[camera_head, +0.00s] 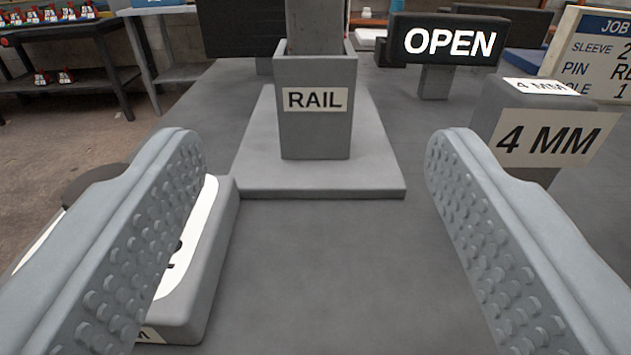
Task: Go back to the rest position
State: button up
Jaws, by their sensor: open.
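My gripper (315,165) is open, with its two studded grey fingers wide apart at the left and right of the view. Nothing is between the fingers but bare bench top and, beyond, a grey socket block labelled RAIL (314,130) on a flat base plate (320,190). A grey post stands up out of the block, its top cut off by the view. The left finger partly hides a low grey block with a white label (205,260).
A grey block labelled 4 MM (520,115) stands at the right, close beyond the right finger. An OPEN sign (450,40) and a job board (597,60) stand behind it. The grey bench top (320,280) is clear in front. Shelves with small red-and-white items (50,15) are at the far left.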

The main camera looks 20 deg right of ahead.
jog(key=s+a+r+n+y, duration=0.1)
jog(key=s+a+r+y, duration=0.1)
jog(key=s+a+r, duration=0.85)
jog(key=s+a+r+n+y, duration=0.1)
jog(key=s+a, duration=0.3)
jog(key=s, duration=0.5)
jog(key=s+a+r+n+y, duration=0.1)
jog(key=s+a, duration=0.3)
jog(key=s, duration=0.6)
jog(key=shift+s+a+r+y, duration=0.15)
jog(key=shift+s+a+y, duration=0.1)
jog(key=shift+a+y, duration=0.2)
